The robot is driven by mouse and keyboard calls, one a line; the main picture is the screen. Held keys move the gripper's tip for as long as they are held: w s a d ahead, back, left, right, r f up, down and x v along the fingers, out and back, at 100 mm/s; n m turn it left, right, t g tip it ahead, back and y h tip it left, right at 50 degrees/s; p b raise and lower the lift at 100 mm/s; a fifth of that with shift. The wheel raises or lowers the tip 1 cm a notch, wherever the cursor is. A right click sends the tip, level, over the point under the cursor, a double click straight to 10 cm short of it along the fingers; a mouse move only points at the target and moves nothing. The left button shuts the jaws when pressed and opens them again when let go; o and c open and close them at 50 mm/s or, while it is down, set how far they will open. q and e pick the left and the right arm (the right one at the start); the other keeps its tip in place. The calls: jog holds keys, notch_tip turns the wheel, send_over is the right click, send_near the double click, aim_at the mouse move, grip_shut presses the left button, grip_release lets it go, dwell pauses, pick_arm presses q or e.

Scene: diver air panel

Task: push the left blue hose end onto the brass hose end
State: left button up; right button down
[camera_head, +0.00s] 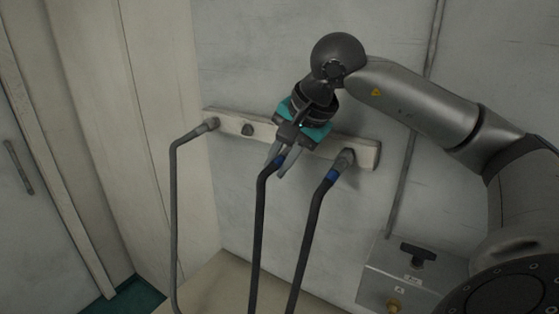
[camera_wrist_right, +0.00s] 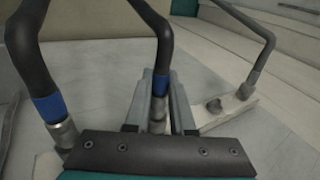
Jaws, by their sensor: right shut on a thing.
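The left blue hose end (camera_head: 279,160) is a blue band at the top of a dark hose. My right gripper (camera_head: 279,163) is shut on it, in front of the wall rail. In the right wrist view the blue band (camera_wrist_right: 160,84) shows between the finger pads, with a grey metal sleeve (camera_wrist_right: 157,114) below it. The gripper body hides what lies beyond the sleeve, so I cannot tell whether it touches a fitting. No brass hose end shows clearly on the rail. My left gripper is not in view.
The pale rail (camera_head: 229,124) carries a grey hose (camera_head: 174,205) at left, a bare dark stub (camera_head: 247,130), and a second blue-banded hose (camera_head: 332,175) at right. A metal box (camera_head: 375,270) with a brass-coloured fitting (camera_head: 393,306) stands lower right. Hoses hang close together below the rail.

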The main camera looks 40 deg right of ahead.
aim_at(270, 169)
jog(key=shift+a, duration=0.2)
jog(key=shift+s+a, duration=0.15)
jog(key=shift+a, duration=0.25)
jog(key=shift+s+a+p, duration=0.25)
jog(key=shift+a+p, duration=0.25)
jog(key=shift+a, duration=0.35)
jog(key=shift+a, duration=0.1)
jog(key=a+p, duration=0.1)
jog(key=a, duration=0.1)
jog(key=s+a+p, duration=0.1)
jog(key=a, duration=0.1)
jog(key=shift+s+a, duration=0.2)
jog(key=shift+a, duration=0.1)
dwell(0.3)
dwell(0.5)
